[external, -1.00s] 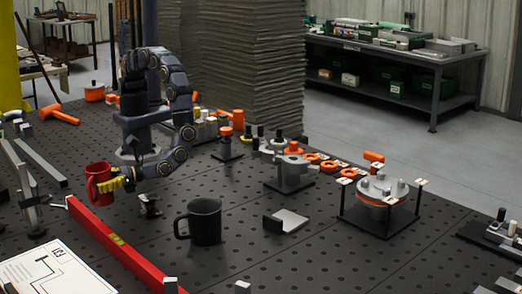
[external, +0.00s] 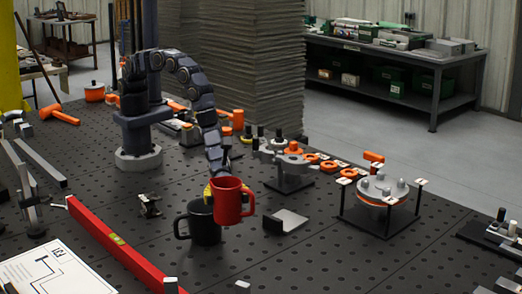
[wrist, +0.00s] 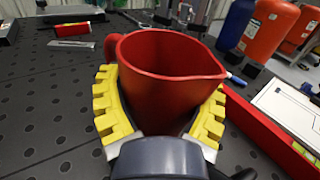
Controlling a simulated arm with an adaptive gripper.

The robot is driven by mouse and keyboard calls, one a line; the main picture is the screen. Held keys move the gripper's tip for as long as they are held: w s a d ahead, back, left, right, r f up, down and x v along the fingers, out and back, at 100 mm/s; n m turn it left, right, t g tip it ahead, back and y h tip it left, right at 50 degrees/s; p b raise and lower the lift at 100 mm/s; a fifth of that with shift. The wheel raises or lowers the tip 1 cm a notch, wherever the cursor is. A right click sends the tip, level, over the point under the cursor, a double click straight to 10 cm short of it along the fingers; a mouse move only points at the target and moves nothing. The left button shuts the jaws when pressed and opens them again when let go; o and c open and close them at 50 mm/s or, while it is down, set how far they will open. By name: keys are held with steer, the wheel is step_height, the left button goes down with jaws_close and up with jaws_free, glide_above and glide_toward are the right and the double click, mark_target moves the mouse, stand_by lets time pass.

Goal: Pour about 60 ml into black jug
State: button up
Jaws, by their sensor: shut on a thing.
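A red jug (external: 229,203) with a handle is held up in the external view, upright or nearly so. My gripper (external: 210,190) is shut on it, and its yellow fingers clasp both sides of the jug in the wrist view. The red jug (wrist: 165,60) has its spout to the right and its handle to the left there; I cannot make out any liquid inside. The black jug (external: 198,230) stands upright on the dark table, its handle to the left. The red jug overlaps its right part in the external view.
A red level (external: 118,243) lies along the table's left front. A small metal bracket (external: 290,221) sits right of the jugs, with orange-topped fixtures (external: 290,168) behind it. A round fixture on a stand (external: 381,194) is farther right. The front middle of the table is clear.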

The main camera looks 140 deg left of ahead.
steer(key=a+f+n+y, duration=0.1)
steer(key=a+f, duration=0.1)
steer(key=a, duration=0.1)
steer(key=a+f+n+t+y, duration=0.1)
steer(key=a+f+y, duration=0.1)
steer(key=a+f, duration=0.1)
steer(key=a+f+n+t+y, duration=0.1)
steer(key=a+f+y, duration=0.1)
steer(key=a, duration=0.1)
steer(key=shift+w+a+f+n, duration=0.3)
steer(key=shift+w+a+f, duration=0.05)
steer(key=shift+w+f, duration=0.05)
steer(key=shift+a+f, duration=0.15)
steer(key=shift+f, duration=0.05)
steer(key=shift+s, duration=0.25)
steer(key=shift+s+d+r+m+t, duration=0.45)
steer(key=shift+m+t, duration=0.25)
steer(key=shift+m, duration=0.3)
steer(key=shift+s+d+r+m+t+h, duration=0.4)
steer(key=shift+s+r+m+h, duration=0.15)
steer(key=shift+m, duration=0.45)
step_height(320, 180, up, 6)
steer(key=s+d+m+t+h, duration=0.1)
steer(key=s+d+m+h, duration=0.1)
steer(key=m+h, duration=0.2)
steer(key=shift+s+m, duration=0.15)
steer(key=shift+m, duration=1.65)
